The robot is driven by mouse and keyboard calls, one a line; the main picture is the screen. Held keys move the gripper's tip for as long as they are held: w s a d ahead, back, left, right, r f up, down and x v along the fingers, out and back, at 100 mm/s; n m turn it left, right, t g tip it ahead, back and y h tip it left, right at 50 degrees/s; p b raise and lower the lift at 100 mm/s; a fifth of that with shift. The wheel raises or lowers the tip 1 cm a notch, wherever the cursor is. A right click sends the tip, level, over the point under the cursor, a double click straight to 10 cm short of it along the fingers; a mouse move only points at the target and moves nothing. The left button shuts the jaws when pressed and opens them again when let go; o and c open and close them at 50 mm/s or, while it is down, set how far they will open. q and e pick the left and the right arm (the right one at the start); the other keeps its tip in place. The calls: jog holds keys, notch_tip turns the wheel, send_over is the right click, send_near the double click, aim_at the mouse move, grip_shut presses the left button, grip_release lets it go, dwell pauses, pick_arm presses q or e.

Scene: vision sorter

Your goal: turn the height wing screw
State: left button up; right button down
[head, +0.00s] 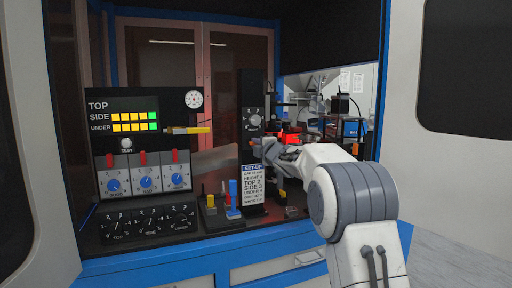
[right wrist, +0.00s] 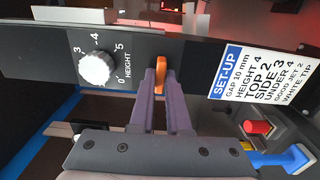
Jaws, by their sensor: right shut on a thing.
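The orange height wing screw (right wrist: 160,76) sits on the black upright panel (right wrist: 30,62) in the right wrist view. My right gripper (right wrist: 160,88) is shut on it, with the fingers on either side and the screw's end showing between them. A white height dial (right wrist: 97,68) is on the same panel, left of the screw, with numbers around it; I cannot tell its exact setting. In the head view the dial (head: 254,120) is high on the dark column, and my right gripper (head: 264,146) is at the column below it. My left gripper is not in view.
A set-up card (head: 252,185) is below the gripper, reading HEIGHT 4. A display panel (head: 98,130) with yellow and green lights stands left, above a box of dials (head: 150,225). Red, blue and yellow parts stand on a dark rack (head: 212,222) in front. The cabinet frame edges the opening.

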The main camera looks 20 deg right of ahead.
jog(key=c, duration=0.9)
grip_release()
jog(key=shift+a, duration=0.1)
jog(key=shift+s, duration=0.15)
jog(key=s+b, duration=0.2)
jog(key=s, duration=0.8)
jog(key=shift+d+b, duration=0.25)
jog(key=shift+b, duration=0.1)
jog(key=shift+s, duration=0.1)
